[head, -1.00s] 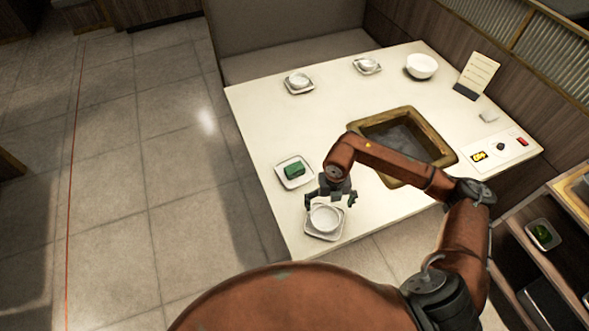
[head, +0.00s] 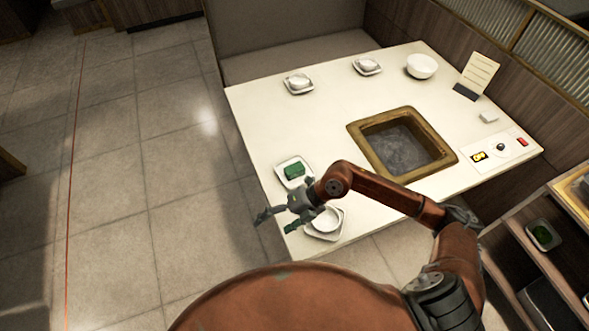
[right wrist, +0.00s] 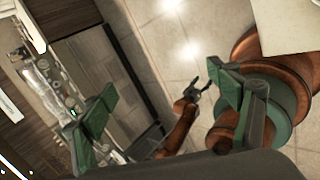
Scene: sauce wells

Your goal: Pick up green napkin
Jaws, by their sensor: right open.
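The green napkin (head: 294,171) lies folded on a small white square plate (head: 283,179) near the left edge of the table. My right gripper (head: 273,221) is open and empty in the head view. It appears below and left of the plate, near the table's edge, with its fingers apart. In the right wrist view its two green-padded fingers (right wrist: 165,107) are spread with nothing between them, and the napkin is not seen there. What looks like my left gripper (right wrist: 194,92) shows small in that view; its jaws are unclear. It is out of the head view.
A white bowl on a plate (head: 341,231) sits just beside my right gripper. A wood-framed grill well (head: 359,137) is set in the table (head: 310,125). Two small dishes and a white bowl (head: 421,66) stand farther back. A shelf at right holds a green-filled dish (head: 542,235).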

